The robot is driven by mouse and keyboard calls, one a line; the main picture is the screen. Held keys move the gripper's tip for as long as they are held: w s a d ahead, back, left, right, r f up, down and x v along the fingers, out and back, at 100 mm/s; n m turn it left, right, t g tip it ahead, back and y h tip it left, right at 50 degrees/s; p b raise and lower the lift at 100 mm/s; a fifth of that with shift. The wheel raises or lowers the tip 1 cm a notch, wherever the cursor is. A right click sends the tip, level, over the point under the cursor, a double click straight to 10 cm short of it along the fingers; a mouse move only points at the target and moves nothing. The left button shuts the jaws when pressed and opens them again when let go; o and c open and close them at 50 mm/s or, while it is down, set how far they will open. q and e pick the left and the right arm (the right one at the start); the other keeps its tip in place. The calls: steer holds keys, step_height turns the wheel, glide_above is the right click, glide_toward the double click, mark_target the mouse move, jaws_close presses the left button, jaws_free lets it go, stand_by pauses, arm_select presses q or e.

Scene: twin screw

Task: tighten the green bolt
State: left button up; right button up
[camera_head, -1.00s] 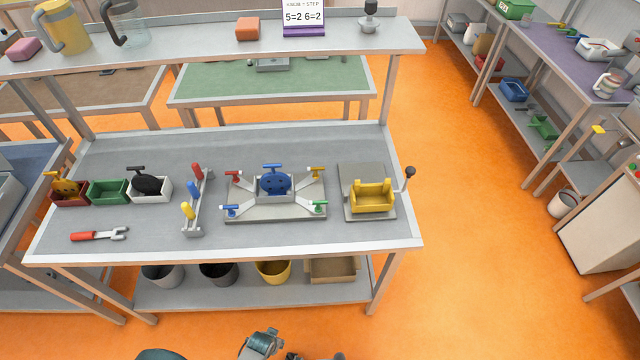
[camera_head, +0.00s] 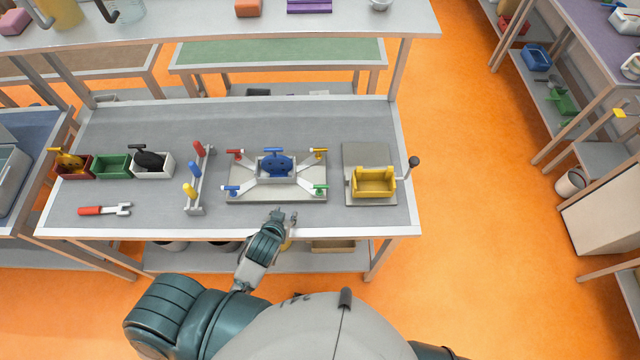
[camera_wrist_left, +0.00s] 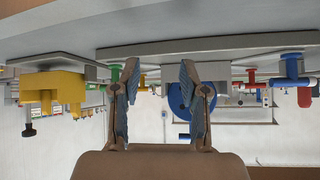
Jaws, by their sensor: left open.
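The green bolt (camera_head: 320,189) has a T-shaped handle and stands at the front right corner of a grey fixture plate (camera_head: 240,197) on the table. In the left wrist view, which looks upside down, the green bolt (camera_wrist_left: 116,73) is partly hidden by one finger. My left gripper (camera_head: 283,216) is at the table's front edge, in front of the plate and to the left of the green bolt. In the left wrist view its two fingers (camera_wrist_left: 158,70) are apart with nothing held between them. My right gripper is not in view.
Red (camera_head: 235,154), yellow (camera_head: 319,153) and blue (camera_head: 230,190) bolts stand at the other corners, around a blue round part (camera_head: 276,166). A yellow open box (camera_head: 373,182) with a crank stands to the right. A lever rack (camera_head: 193,180) and a red-handled fork tool (camera_head: 105,210) are left.

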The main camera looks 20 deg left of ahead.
arm_select(q)
steer(key=w+d+r+t+h, duration=0.25)
steer(key=w+r+t, duration=0.2)
steer(key=r, duration=0.35)
steer(key=w+d+r+m+t+h, duration=0.1)
steer(key=w+d+r+t, duration=0.2)
steer(key=w+r, duration=0.3)
steer(key=w+d+r+t+h, duration=0.2)
steer(key=w+d+r+t, duration=0.15)
steer(key=r, duration=0.55)
steer(key=s+d+r+m+h, duration=0.1)
steer(key=d+r+m+h, duration=0.4)
steer(key=r+h, duration=0.15)
steer(key=s+d+r+m+g+h, duration=0.3)
steer(key=s+d+m+g+h, duration=0.3)
steer(key=d+m+g+h, duration=0.5)
steer(key=g+y, duration=0.9)
steer(key=y, duration=1.3)
glide_above(319, 186)
step_height(319, 186, down, 16)
step_height(319, 186, down, 16)
steer(key=shift+f+p, duration=0.15)
steer(key=shift+p, duration=0.6)
steer(key=shift+w+f, duration=0.1)
steer(key=shift+f, duration=0.45)
